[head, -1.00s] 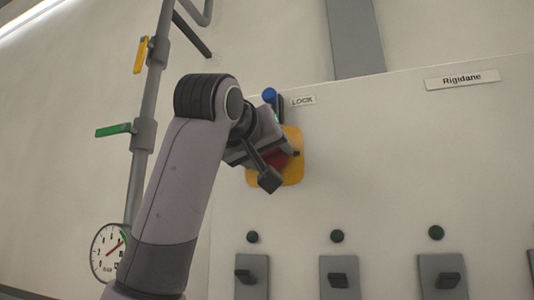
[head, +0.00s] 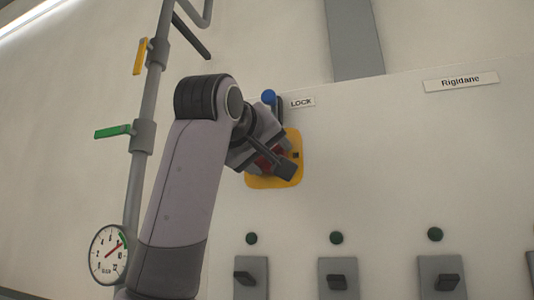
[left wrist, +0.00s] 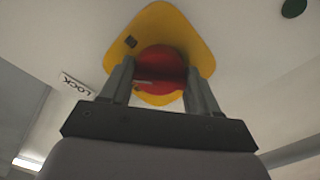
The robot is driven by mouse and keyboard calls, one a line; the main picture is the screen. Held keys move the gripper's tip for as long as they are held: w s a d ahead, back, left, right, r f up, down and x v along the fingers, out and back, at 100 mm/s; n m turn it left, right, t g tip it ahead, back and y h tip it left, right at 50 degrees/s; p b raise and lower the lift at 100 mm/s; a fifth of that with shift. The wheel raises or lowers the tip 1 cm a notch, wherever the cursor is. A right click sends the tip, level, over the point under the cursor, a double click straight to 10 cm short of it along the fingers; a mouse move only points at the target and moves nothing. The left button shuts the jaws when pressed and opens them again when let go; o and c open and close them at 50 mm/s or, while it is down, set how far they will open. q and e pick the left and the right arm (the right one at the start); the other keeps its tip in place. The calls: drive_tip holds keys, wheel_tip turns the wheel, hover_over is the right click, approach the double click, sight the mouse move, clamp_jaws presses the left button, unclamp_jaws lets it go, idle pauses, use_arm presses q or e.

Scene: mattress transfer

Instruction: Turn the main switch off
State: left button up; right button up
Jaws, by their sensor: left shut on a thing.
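The main switch is a red knob (head: 265,161) on a yellow plate (head: 292,140) on the pale panel. My left gripper (head: 272,158) is at the knob and hides much of it in the head view. In the left wrist view the red knob (left wrist: 162,66) sits between the two fingers (left wrist: 160,88), which are shut on it, with the yellow plate (left wrist: 155,20) behind. A small dark mark shows on the plate beside the knob. My right gripper is in neither view.
Several dark switches (head: 337,281) with green buttons line the lower panel. A pipe (head: 143,130) with yellow and green valve handles and a gauge (head: 108,254) is at left.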

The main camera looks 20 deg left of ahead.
use_arm(q)
drive_tip(key=o, duration=1.1)
drive_tip(key=shift+c, duration=0.2)
drive_tip(key=shift+s, duration=0.15)
drive_tip(key=s+b, duration=0.2)
drive_tip(key=s, duration=0.5)
drive_tip(key=shift+a+b, duration=0.15)
drive_tip(key=shift+b, duration=0.25)
